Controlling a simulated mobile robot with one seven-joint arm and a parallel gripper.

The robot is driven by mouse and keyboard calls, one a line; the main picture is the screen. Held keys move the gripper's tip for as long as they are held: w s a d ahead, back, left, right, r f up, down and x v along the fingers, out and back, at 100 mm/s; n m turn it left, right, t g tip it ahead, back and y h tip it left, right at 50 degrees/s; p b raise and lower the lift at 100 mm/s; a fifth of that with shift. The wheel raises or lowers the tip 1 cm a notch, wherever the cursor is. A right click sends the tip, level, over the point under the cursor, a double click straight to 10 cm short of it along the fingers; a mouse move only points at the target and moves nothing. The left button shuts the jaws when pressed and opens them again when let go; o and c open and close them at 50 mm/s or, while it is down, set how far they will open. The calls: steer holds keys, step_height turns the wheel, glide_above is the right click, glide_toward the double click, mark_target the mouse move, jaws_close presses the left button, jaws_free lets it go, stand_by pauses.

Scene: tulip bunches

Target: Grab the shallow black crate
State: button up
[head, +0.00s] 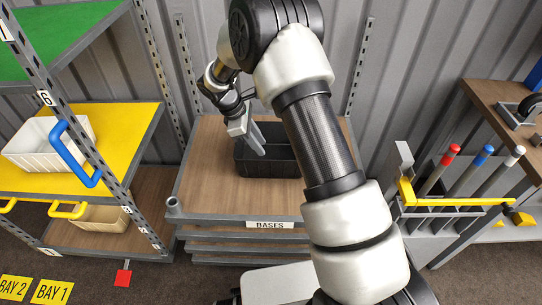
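The shallow black crate (262,168) rests on the wooden top of the stand labelled "BASES", in the middle of the head view. My arm hides its right part. My gripper (259,149) points down at the crate's left part, its finger overlapping the crate's rear and inside in the picture. I cannot tell whether it touches the crate or hangs above it. The fingers look like one narrow pale piece from here, so the gap between them is not clear.
The wooden stand top (215,190) is bare left of and before the crate. A yellow shelf (130,125) holds a white bin (50,150) with a blue handle nearby. At right is a rack (455,202) with red, blue and white-topped posts. A grey corrugated wall stands behind.

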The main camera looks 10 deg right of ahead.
mark_target(278, 168)
steer(key=b+x, duration=0.3)
steer(key=x, duration=1.3)
steer(key=shift+d, duration=0.15)
steer(key=shift+c, duration=0.4)
jaws_close()
steer(key=shift+r, duration=0.1)
stand_by(0.4)
